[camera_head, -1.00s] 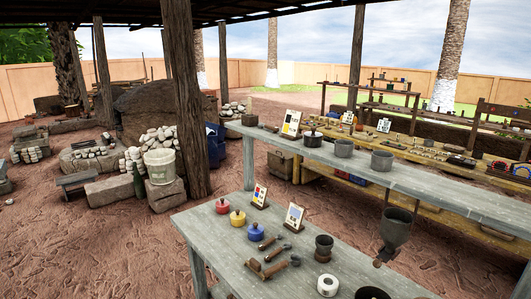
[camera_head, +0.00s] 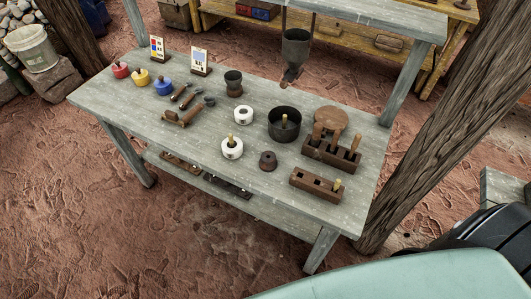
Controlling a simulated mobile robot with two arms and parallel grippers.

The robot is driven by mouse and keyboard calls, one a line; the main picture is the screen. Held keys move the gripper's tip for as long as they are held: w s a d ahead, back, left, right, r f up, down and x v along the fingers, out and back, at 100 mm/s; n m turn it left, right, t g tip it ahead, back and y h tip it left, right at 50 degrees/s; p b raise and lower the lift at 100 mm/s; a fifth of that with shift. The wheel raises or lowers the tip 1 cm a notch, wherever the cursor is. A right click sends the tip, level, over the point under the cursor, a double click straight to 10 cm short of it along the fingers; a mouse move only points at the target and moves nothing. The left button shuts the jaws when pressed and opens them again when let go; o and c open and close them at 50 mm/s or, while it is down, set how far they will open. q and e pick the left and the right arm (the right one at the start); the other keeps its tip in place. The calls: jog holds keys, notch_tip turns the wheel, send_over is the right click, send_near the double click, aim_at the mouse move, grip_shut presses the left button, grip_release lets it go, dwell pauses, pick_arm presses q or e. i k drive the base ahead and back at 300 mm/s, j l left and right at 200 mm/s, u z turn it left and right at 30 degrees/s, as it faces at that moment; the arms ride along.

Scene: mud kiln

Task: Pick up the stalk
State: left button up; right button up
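I cannot tell for sure which thing is the stalk. Short yellowish upright sticks show in several places on the grey table (camera_head: 215,112). One stick (camera_head: 231,141) stands in a white round pot (camera_head: 232,153). Another stick (camera_head: 284,121) stands in a dark open pot (camera_head: 274,130). A third stick (camera_head: 337,186) stands at the right end of a low brown wooden block (camera_head: 308,184). A brown rack (camera_head: 331,154) behind the block holds several wooden-handled pieces. Neither of my grippers is in view.
A small white ring-like pot (camera_head: 243,115), a dark cup (camera_head: 233,82) and three lidded pots, red (camera_head: 120,70), yellow and blue, share the table. A funnel-like vessel (camera_head: 296,48) hangs above the back. A thick wooden post (camera_head: 428,140) leans past the right end.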

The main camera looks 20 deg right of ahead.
aim_at(337, 181)
jog(key=z, duration=1.4)
